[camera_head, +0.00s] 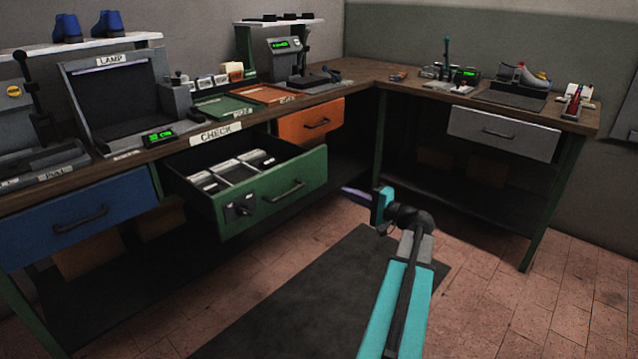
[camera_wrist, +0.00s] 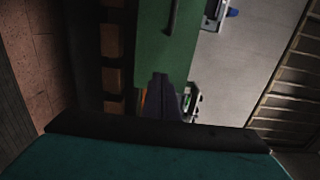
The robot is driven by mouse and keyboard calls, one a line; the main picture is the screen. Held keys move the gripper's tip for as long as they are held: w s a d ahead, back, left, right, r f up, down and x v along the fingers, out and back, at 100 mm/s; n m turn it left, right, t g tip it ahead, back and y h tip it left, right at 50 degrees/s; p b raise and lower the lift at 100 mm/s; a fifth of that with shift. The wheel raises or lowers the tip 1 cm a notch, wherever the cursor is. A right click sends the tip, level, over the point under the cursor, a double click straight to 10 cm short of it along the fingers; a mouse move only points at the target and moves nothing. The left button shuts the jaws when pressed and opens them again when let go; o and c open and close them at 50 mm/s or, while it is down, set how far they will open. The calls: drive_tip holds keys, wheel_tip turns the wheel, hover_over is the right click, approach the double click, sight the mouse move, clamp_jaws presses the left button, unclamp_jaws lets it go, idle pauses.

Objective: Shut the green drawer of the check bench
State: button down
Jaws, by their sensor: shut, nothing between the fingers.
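The green drawer (camera_head: 275,195) under the CHECK label (camera_head: 216,132) is pulled well out of the bench. In the wrist view the shut fingers (camera_wrist: 160,95) lie over the lower end of the green drawer front (camera_wrist: 163,50), with the handle (camera_wrist: 172,15) farther up. I cannot tell whether they touch it.
A blue drawer (camera_head: 75,220), an orange drawer (camera_head: 310,122) and a grey drawer (camera_head: 502,134) are shut. The bench top (camera_head: 345,72) carries a lamp box (camera_head: 115,95), trays and small devices. A dark mat (camera_head: 300,300) lies on the tiled floor, which is clear on the right.

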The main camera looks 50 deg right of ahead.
sight(311, 174)
drive_tip(key=shift+s+d+r, duration=0.2)
drive_tip(key=shift+d+r, duration=0.05)
drive_tip(key=shift+r, duration=0.05)
drive_tip(key=shift+w, duration=0.1)
drive_tip(key=w+b, duration=0.1)
drive_tip(key=w, duration=1.2)
drive_tip(key=shift+w, duration=0.4)
drive_tip(key=shift+w, duration=0.1)
